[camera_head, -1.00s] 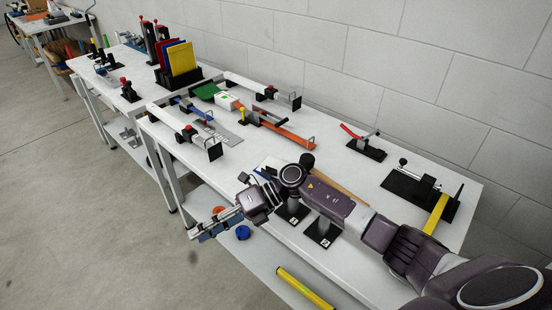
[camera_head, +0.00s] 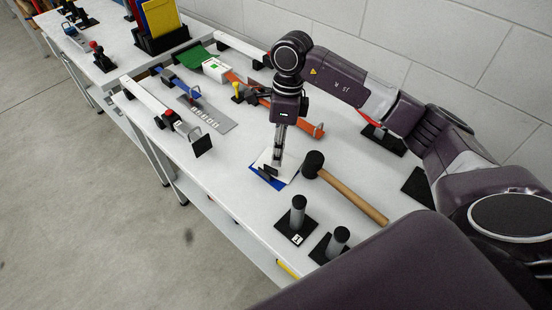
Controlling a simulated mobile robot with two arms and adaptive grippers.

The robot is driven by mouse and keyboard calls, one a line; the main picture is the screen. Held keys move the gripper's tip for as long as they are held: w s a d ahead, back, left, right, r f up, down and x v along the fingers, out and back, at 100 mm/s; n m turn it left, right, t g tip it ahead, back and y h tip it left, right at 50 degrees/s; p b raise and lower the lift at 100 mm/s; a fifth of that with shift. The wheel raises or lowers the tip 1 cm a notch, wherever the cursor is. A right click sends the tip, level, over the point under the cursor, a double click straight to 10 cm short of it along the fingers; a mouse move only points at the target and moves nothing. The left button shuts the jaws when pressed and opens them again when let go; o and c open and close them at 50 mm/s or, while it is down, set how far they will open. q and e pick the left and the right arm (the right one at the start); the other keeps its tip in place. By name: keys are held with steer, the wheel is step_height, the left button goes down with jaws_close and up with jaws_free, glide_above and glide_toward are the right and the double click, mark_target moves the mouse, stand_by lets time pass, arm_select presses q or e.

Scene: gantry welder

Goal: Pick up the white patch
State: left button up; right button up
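The white patch (camera_head: 264,159) lies on the white table, partly over a blue patch (camera_head: 258,180) whose edges show around it. My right gripper (camera_head: 271,170) points down at the patches, with its fingertips at or just above the white patch. The fingers are seen nearly edge-on and cover part of the patch, so I cannot tell whether they are open or touching it. My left gripper is not in view.
A mallet (camera_head: 345,190) with a wooden handle lies just right of the patches. Two grey posts on black bases, one (camera_head: 298,212) nearer the patches, stand in front. A ruler-like metal plate (camera_head: 207,116) and an orange bar (camera_head: 300,124) lie behind.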

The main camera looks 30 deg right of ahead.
mark_target(276, 171)
steer(key=shift+s+f+p, duration=0.25)
steer(key=shift+f+p, duration=0.25)
steer(key=shift+f, duration=0.35)
steer(key=shift+f+p, duration=0.4)
steer(key=shift+f, duration=0.3)
steer(key=f, duration=0.2)
steer(key=shift+a+f, duration=0.2)
steer(key=shift+f, duration=0.1)
steer(key=c, duration=0.6)
jaws_close()
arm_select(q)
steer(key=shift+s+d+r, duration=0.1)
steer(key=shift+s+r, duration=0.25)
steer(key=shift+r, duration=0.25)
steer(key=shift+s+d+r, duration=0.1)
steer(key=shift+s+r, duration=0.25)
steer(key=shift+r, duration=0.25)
